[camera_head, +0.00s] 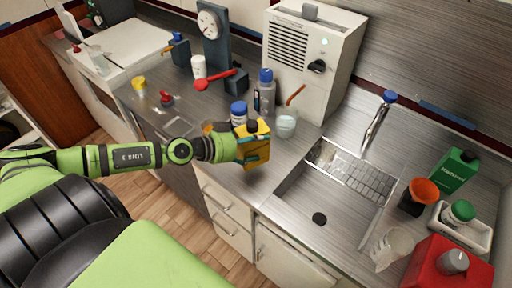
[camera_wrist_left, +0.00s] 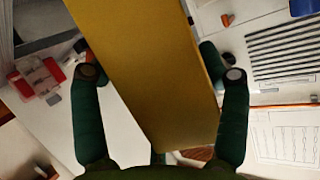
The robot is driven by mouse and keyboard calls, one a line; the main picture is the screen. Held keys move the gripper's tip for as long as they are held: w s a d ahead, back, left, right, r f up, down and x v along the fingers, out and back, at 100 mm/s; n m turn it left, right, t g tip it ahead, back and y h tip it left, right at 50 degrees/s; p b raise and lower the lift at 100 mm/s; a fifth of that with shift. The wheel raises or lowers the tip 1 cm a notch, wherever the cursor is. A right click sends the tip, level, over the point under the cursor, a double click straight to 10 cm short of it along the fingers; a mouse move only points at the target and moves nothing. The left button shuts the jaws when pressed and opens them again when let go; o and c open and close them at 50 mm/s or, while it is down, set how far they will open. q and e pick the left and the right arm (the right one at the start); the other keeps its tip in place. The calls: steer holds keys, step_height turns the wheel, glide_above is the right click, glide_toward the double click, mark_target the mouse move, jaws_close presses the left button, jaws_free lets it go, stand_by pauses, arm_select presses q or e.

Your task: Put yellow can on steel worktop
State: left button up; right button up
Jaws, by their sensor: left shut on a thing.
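The yellow can (camera_head: 257,152) is a boxy yellow container with a dark cap. My left gripper (camera_head: 240,148) is shut on it, in front of the white machine and left of the sink. In the left wrist view the yellow can (camera_wrist_left: 150,65) fills the middle, with a dark green finger on each side. The steel worktop (camera_head: 190,108) runs along the wall behind and beneath the can in the picture. I cannot tell whether the can's base touches it. My right gripper is not in view.
A blue-lidded jar (camera_head: 239,114), a grey bottle (camera_head: 266,90) and a glass beaker (camera_head: 285,124) stand close behind the can. The sink basin (camera_head: 322,200) opens to its right. A red can (camera_head: 447,265) and a green carton (camera_head: 456,170) stand at far right.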

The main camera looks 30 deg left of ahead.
mark_target(255, 151)
arm_select(q)
steer(key=shift+w+f, duration=0.4)
steer(key=shift+w, duration=0.4)
step_height(255, 151, down, 4)
steer(key=b, duration=0.4)
steer(key=shift+r, duration=0.1)
steer(key=shift+f, duration=0.2)
steer(key=o, duration=1.7)
steer(key=shift+s+f, duration=0.1)
steer(key=shift+s, duration=0.05)
steer(key=shift+s, duration=0.1)
